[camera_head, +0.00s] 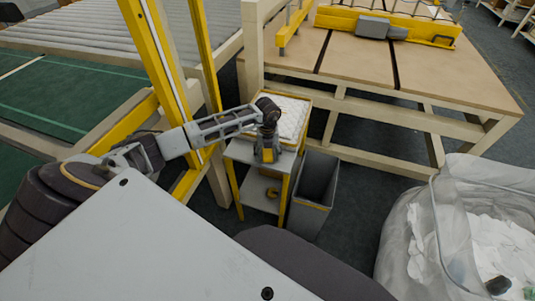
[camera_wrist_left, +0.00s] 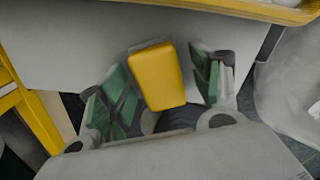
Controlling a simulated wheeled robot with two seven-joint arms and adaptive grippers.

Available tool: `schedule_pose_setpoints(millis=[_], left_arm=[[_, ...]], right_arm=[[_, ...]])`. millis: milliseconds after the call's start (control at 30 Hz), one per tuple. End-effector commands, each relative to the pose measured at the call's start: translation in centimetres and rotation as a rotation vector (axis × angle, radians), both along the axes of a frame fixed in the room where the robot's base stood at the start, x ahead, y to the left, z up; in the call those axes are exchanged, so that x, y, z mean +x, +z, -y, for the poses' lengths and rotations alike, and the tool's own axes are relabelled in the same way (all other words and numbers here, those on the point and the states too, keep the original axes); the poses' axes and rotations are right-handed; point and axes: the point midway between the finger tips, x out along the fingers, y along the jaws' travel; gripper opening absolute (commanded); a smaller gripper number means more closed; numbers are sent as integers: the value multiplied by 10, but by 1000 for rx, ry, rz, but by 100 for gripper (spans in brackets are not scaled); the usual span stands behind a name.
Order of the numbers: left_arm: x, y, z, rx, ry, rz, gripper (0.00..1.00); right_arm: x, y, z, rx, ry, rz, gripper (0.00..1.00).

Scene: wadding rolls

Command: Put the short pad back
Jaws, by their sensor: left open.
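A yellow block (camera_wrist_left: 158,76) with a grey edge lies on the grey top of a small stand (camera_wrist_left: 75,50). I cannot tell whether this block is the short pad. My left gripper (camera_wrist_left: 160,82) is open, with one green-padded finger on each side of the block and gaps between. In the head view my left gripper (camera_head: 267,148) is low over the stand's top (camera_head: 240,151), and hides much of the block. White quilted material (camera_head: 292,118) lies in a yellow-edged tray at the back of the stand. My right gripper is not in view.
A grey bin (camera_head: 314,192) stands right of the stand. A clear-walled container (camera_head: 408,225) with white scraps is further right. A wooden-topped table (camera_head: 435,75) stands behind. A yellow post (camera_head: 207,60) rises close beside my left arm.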

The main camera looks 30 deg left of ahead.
Motion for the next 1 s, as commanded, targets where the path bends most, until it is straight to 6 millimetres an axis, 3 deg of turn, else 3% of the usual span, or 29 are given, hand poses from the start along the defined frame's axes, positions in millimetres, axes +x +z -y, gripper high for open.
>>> schedule_pose_setpoints(millis=[367, 667, 1000], left_arm=[[1, 8, 0, 0, 0, 3, 64], [1, 45, 0, 0, -1, 3, 64], [1, 95, 0, 0, -1, 2, 64]], right_arm=[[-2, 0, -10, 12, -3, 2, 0], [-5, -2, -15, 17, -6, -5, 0], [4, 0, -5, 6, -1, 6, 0]])
